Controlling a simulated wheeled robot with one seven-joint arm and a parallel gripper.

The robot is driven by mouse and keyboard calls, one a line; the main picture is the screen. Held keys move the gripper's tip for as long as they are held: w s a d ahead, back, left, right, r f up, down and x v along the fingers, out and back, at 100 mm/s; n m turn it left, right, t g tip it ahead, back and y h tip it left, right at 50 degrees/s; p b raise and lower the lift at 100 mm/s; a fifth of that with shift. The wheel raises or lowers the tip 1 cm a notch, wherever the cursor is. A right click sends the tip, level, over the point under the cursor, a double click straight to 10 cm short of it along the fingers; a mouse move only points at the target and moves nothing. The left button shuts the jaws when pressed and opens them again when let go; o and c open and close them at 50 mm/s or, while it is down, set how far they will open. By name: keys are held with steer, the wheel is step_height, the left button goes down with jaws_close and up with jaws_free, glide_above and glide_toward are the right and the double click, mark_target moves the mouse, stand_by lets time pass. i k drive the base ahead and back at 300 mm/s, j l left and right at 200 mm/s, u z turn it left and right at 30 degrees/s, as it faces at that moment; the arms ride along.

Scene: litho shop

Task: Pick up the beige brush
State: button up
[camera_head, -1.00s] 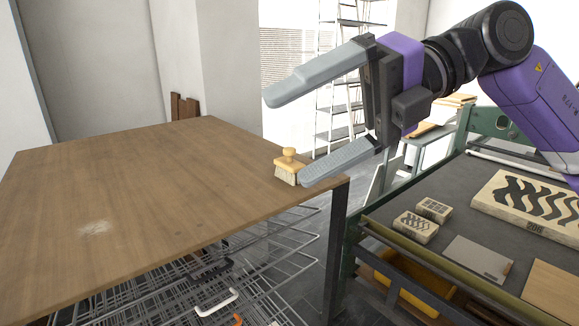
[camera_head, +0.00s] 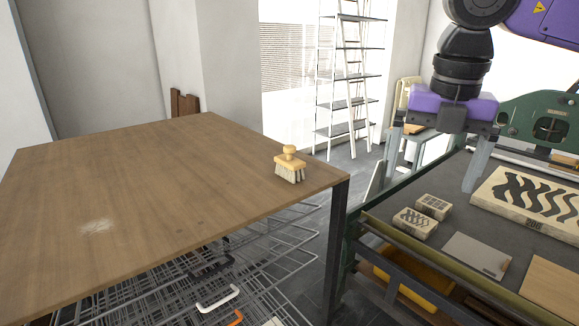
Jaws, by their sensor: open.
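The beige brush (camera_head: 289,166) stands bristles down on the wooden tabletop (camera_head: 150,190), near its right corner. It has a round knob on top and pale bristles below. My gripper (camera_head: 427,188) is open and empty, pointing down at the right, over the near-left part of the press bed. It is well to the right of the brush and apart from it. The brush is in full view.
The dark press bed (camera_head: 400,205) holds two small patterned blocks (camera_head: 424,215), a large patterned slab (camera_head: 530,203), a grey plate (camera_head: 478,256) and a wooden board (camera_head: 552,292). A gap separates table and press. Wire racks (camera_head: 240,260) sit under the table. Most of the tabletop is clear.

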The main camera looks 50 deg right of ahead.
mark_target(290, 168)
steer(key=i, duration=1)
